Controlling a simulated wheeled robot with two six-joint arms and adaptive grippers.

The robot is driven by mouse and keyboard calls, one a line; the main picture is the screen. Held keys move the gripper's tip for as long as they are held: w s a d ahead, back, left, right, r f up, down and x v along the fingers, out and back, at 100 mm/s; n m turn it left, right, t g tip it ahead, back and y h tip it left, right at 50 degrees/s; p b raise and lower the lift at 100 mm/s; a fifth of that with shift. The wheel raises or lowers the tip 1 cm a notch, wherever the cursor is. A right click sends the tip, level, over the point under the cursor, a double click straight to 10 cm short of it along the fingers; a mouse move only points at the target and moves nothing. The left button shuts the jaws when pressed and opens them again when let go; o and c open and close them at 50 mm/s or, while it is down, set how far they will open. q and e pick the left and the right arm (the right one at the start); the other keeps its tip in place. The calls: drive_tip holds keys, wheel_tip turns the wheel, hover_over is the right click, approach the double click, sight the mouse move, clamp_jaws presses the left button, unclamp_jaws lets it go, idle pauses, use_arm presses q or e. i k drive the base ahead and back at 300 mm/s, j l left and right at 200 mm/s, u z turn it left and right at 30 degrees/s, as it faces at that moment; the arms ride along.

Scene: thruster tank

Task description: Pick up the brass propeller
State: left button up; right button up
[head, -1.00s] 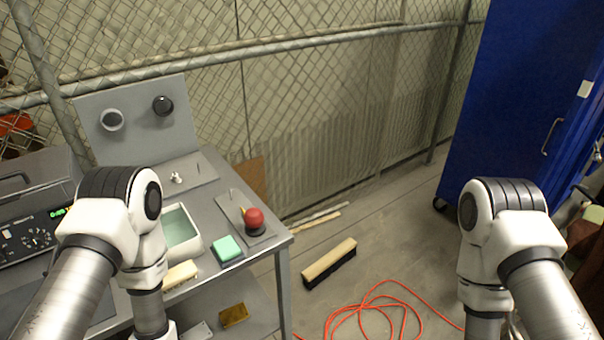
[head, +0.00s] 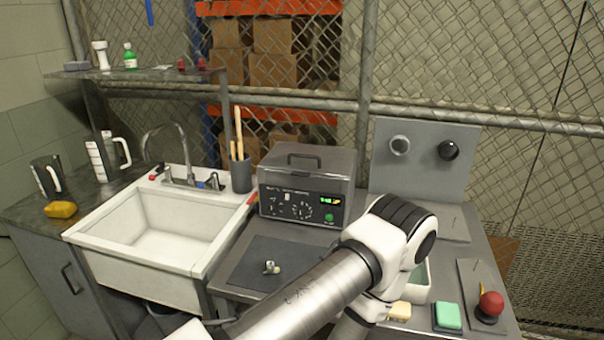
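A small pale metallic piece (head: 271,267) with a yellowish part lies on the dark mat (head: 245,257) in front of the grey machine. It may be the brass propeller, but it is too small to tell its shape or metal. My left arm crosses the lower middle of the head view, just right of the mat, and hides part of the bench. Neither of my grippers shows in the head view.
A white sink (head: 135,262) stands to the left. The grey machine (head: 306,187) backs the mat. A white tub (head: 418,292) is partly hidden by my arm.

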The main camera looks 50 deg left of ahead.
sight(271, 268)
drive_tip(key=u, duration=1.85)
